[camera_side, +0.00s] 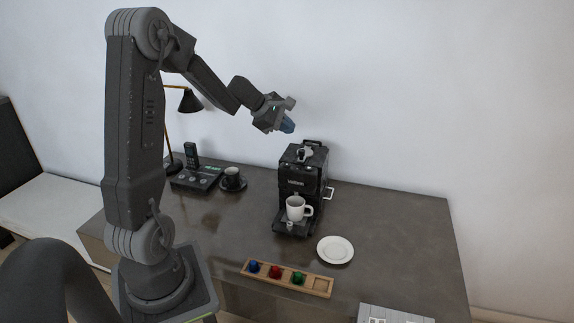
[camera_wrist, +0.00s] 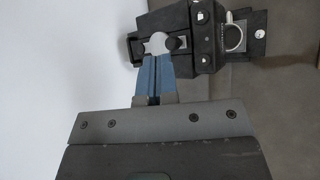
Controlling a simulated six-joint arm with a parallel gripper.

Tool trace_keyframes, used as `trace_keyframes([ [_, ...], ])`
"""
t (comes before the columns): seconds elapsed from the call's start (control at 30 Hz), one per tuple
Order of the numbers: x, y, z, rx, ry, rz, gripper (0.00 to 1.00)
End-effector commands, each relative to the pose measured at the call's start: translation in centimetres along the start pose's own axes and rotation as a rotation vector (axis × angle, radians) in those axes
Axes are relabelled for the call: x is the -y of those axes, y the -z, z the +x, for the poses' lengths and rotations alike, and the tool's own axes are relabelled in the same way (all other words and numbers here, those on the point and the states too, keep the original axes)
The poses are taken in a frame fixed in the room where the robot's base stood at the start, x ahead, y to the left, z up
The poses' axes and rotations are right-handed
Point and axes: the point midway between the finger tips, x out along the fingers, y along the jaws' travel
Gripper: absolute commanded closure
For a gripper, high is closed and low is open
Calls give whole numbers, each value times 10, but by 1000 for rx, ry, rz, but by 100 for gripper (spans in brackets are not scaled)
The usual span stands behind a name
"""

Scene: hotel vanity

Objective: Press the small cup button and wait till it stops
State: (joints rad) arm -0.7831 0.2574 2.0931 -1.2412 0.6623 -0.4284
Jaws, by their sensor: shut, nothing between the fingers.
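The black coffee machine (camera_side: 303,168) stands on the brown vanity top with a white cup (camera_side: 296,208) upright on its drip tray. My gripper (camera_side: 288,127) is shut and empty, above and a little left of the machine's top in the side view. In the wrist view my gripper's blue fingertips (camera_wrist: 155,58) are together and overlap the edge of the machine (camera_wrist: 205,35). The white cup (camera_wrist: 235,38) shows there at the right. Small buttons show on the machine's front in the wrist view, but their markings are too small to read. I cannot tell any contact.
A white saucer (camera_side: 335,250) lies right of the machine. A wooden tray (camera_side: 316,284) with blue, red and green pieces lies in front. The vanity top (camera_side: 400,235) is clear at the right.

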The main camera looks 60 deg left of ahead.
Motion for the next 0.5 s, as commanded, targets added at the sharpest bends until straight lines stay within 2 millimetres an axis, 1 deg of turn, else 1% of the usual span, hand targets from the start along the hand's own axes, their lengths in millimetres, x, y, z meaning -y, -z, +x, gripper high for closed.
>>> trace_keyframes([
  [0.17,8,7,11,2,3,-2,100],
  [0.5,33,31,44,0,6,-2,100],
])
